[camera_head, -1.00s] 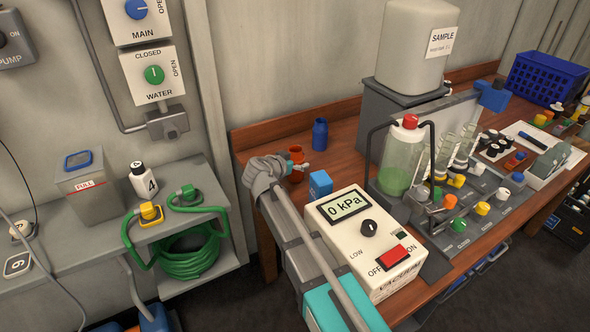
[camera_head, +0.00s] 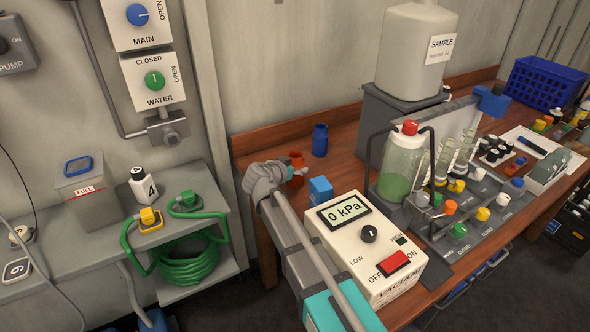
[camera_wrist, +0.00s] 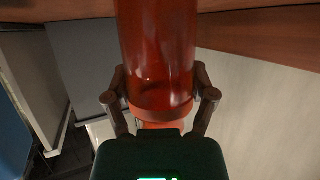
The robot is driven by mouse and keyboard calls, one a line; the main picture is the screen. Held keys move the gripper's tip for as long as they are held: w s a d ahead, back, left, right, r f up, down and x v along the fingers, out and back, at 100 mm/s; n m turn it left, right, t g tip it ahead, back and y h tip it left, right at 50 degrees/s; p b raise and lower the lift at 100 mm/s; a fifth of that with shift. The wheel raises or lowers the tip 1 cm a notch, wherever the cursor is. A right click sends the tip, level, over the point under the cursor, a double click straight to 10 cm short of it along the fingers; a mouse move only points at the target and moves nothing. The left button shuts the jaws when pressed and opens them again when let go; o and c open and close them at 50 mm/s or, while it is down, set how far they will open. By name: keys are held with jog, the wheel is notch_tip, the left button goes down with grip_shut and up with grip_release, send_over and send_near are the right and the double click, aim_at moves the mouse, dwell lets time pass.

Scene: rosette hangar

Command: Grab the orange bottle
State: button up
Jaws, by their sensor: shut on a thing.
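The orange bottle (camera_head: 297,168) is small and red-orange, at the left end of the wooden table, partly hidden by my arm in the head view. In the wrist view the bottle (camera_wrist: 160,60) fills the upper middle, a glossy translucent red-orange body. My gripper (camera_wrist: 160,95) has one finger on each side of its lower part in that picture, shut on it. In the head view my gripper (camera_head: 298,172) is small and mostly hidden by my wrist. I cannot tell whether the bottle touches the table.
A blue bottle (camera_head: 320,140) stands just behind to the right. A grey shelf (camera_head: 110,235) with a green hose (camera_head: 190,258) lies left, across a gap.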

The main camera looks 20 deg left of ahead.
jog(key=shift+r, duration=0.15)
notch_tip(320, 180, up, 2)
jog(key=shift+p, duration=1.1)
jog(key=s+d+r+p, duration=0.1)
jog(key=s+r+p, duration=0.9)
jog(key=s, duration=0.4)
jog(key=shift+r+p, duration=0.3)
jog(key=shift+r, duration=0.05)
